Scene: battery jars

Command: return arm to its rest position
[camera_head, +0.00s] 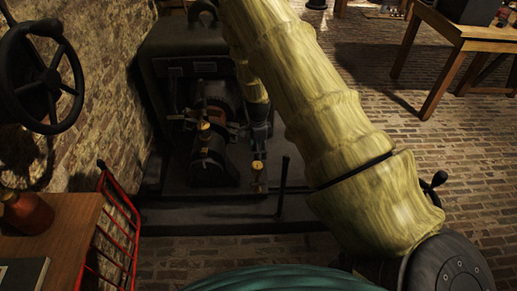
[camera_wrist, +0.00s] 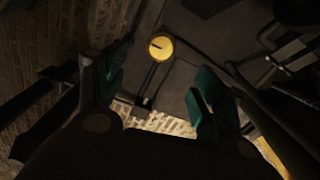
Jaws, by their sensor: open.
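My gripper (camera_wrist: 160,88) is open in the wrist view, with its two green-padded fingers spread apart and nothing held between them. A round yellow knob or cap (camera_wrist: 160,48) shows beyond the fingertips, near the middle of the picture; the fingers do not appear to touch it. In the head view, my pale yellow arm crosses from the lower right to the top edge. A thinner yellow part of it comes down in front of the dark machine (camera_head: 185,50), where my gripper (camera_head: 260,143) is small and dark. Its fingers are hard to make out there.
A black handwheel (camera_head: 42,80) is at upper left by the brick wall. A wooden table (camera_head: 60,225) with a red-brown jar (camera_head: 27,211) and a red rack (camera_head: 118,235) are at lower left. Another table (camera_head: 470,32) is at upper right. Brick floor is open at right.

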